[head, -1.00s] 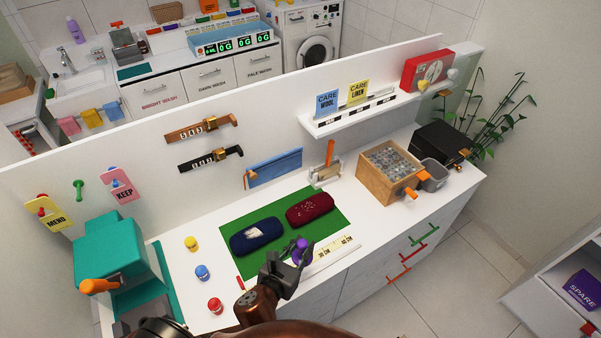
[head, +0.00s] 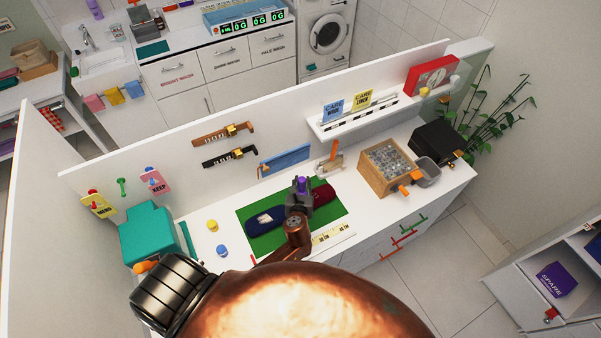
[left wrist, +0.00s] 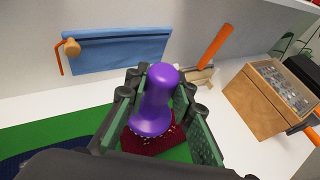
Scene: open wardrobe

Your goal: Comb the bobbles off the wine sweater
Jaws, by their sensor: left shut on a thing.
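The wine sweater (head: 325,193) lies folded on the green mat (head: 337,212), partly hidden by my left gripper. Its dark red cloth with pale bobbles shows below the gripper in the left wrist view (left wrist: 158,143). My left gripper (head: 299,189) is shut on a purple knob-shaped handle (left wrist: 154,98), held over the wine sweater. The handle's lower end is hidden, so I cannot tell whether it touches the cloth. A navy folded sweater (head: 266,219) with a pale patch lies to the left on the mat. My right gripper is not in view.
A wooden box (head: 382,177) of grey bits and a grey bin (head: 428,171) stand at the right. A blue cloth (head: 285,160) hangs behind the mat. A teal machine (head: 150,232) stands at the left. A ruler strip (head: 333,236) lies in front.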

